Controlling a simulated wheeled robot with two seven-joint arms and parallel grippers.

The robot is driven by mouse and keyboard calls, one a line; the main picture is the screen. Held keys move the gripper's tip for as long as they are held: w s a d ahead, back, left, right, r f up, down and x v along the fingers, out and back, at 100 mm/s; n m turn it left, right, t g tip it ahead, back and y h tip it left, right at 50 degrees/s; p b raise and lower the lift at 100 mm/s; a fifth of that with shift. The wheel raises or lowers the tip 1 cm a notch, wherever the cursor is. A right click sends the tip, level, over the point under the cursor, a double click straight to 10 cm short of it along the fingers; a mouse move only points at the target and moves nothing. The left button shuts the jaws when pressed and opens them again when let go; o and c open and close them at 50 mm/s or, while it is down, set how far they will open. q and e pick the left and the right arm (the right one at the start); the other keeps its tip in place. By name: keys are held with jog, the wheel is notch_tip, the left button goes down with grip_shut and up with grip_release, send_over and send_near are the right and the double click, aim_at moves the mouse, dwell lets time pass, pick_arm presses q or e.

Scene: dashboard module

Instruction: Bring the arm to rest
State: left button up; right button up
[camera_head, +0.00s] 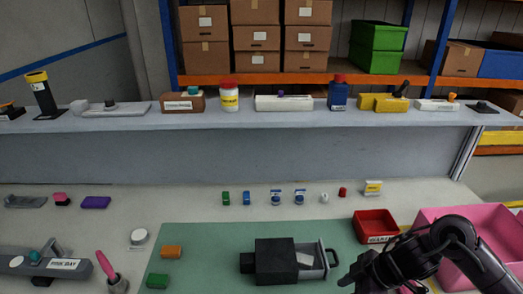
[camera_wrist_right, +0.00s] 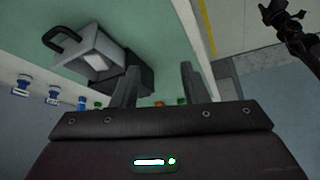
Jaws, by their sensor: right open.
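My right arm comes in from the lower right in the head view. Its gripper (camera_head: 350,279) is just right of the black drawer box (camera_head: 276,260). In the right wrist view the two fingers of the right gripper (camera_wrist_right: 158,85) stand apart with nothing held between them. The box's drawer (camera_head: 312,262) is pulled out, with a pale piece inside; its handle also shows in the wrist view (camera_wrist_right: 65,38). A dark jointed arm part (camera_wrist_right: 288,22), apparently my left arm's end, hangs beyond the table edge; its jaws are too small to read.
A red tray (camera_head: 375,226) and a pink bin (camera_head: 440,216) stand close to my right arm. The green mat (camera_head: 205,240) holds an orange block (camera_head: 171,252) and a green block (camera_head: 157,281). Several small items line the back; a shelf (camera_head: 230,118) runs behind.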

jog(key=w+a+m+t+h, duration=0.1)
jog(key=a+m+t, duration=0.2)
jog(key=a+t, duration=0.45)
jog(key=s+d+f+m+g+h, duration=0.1)
jog(key=s+d+m+g+h, duration=0.15)
jog(key=s+d+m, duration=0.35)
jog(key=s+d+f+m+g+h, duration=0.1)
jog(key=s+d+m+g+h, duration=0.2)
jog(key=s, duration=0.5)
notch_tip(320, 180, down, 30)
jog(key=a+f+g+y+b, duration=0.1)
jog(key=g, duration=0.1)
pick_arm(q)
notch_tip(320, 180, down, 2)
jog(key=shift+w+f+b, duration=0.15)
jog(key=shift+f+b, duration=0.1)
jog(key=shift+b, duration=0.55)
pick_arm(e)
jog(key=s+d+f+g, duration=0.1)
jog(key=s+d+f, duration=0.2)
jog(key=s+f, duration=1.7)
jog(key=shift+s+d, duration=0.2)
jog(key=shift+s, duration=0.25)
